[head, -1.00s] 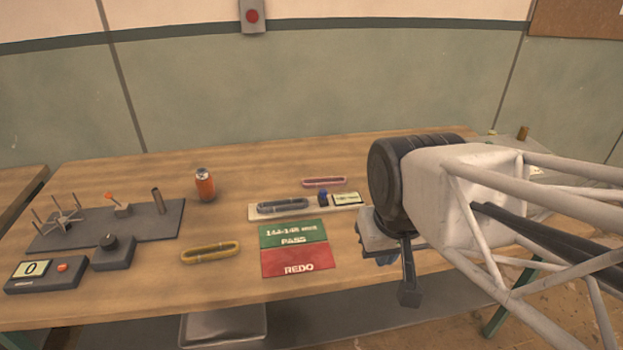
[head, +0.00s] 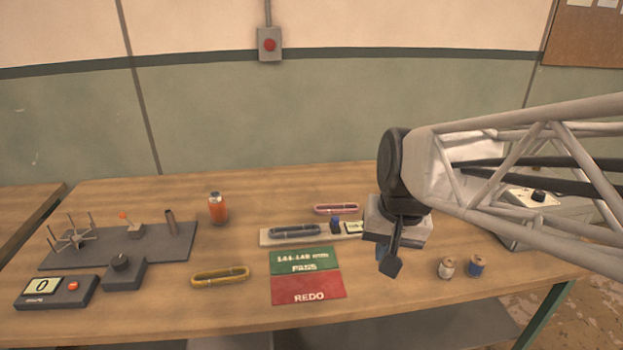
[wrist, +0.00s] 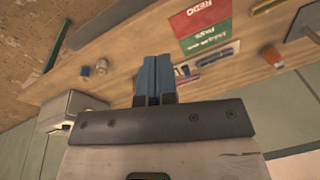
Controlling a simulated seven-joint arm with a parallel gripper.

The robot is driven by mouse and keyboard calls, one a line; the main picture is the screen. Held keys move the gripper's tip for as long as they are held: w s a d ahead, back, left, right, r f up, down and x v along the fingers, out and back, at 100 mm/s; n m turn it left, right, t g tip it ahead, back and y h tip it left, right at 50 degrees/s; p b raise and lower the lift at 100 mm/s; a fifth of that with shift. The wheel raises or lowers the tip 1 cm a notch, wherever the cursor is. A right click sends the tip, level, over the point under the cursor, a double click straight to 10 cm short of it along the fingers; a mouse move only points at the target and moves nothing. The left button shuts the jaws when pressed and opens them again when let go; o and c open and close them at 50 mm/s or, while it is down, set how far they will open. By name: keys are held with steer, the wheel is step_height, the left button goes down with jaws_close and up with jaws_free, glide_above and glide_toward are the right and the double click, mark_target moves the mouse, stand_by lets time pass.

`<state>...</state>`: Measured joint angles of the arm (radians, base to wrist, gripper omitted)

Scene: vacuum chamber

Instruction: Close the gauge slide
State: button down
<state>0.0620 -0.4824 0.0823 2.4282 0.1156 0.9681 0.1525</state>
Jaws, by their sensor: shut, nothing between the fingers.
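The gauge is a pale flat bar (head: 265,238) in the middle of the table, with a dark grey-blue oval loop (head: 294,231) lying on it. Its blue slide block (head: 335,226) stands to the right of the loop, with a small gap between them, beside a small display (head: 354,227). My gripper (head: 380,252) is in the air to the right of the gauge, apart from it. Its blue fingers also show in the wrist view (wrist: 154,80), pressed together and empty. My wrist hides what is past the display's right end.
A green and red PASS/REDO mat (head: 308,290) lies in front of the gauge. A pink loop (head: 336,209) lies behind it, a yellow loop (head: 220,275) at left. Two small spools (head: 447,267) (head: 477,265) stand at right. An orange bottle (head: 218,209) stands back left.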

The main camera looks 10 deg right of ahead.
steer(key=w+d+f+m+g+y, duration=0.15)
steer(key=w+m, duration=0.35)
steer(key=w, duration=0.7)
steer(key=w+d+f+m+y, duration=0.1)
steer(key=w+d+f+m, duration=0.3)
steer(key=w, duration=0.5)
steer(key=w+d+f+m+y, duration=0.2)
steer(key=w+d+f, duration=0.3)
steer(key=w, duration=0.4)
steer(key=w+d+f+m+y, duration=0.2)
steer(key=w+d+f+m, duration=0.3)
steer(key=w, duration=0.4)
steer(key=shift+w+f+m+t, duration=0.2)
steer(key=shift+f+m+t, duration=0.1)
steer(key=shift+f+t, duration=0.25)
steer(key=shift+a+f+y, duration=0.1)
steer(key=shift+f+y, duration=0.05)
steer(key=shift+y, duration=0.1)
steer(key=x, duration=0.9)
steer(key=shift+a+f, duration=0.15)
steer(key=shift+f, duration=0.05)
steer(key=a, duration=0.2)
steer(key=shift+w+a+f, duration=0.2)
steer(key=shift+a+f, duration=0.15)
steer(key=shift+a, duration=0.05)
steer(key=shift+w+a+f, duration=0.1)
steer(key=shift+a, duration=0.6)
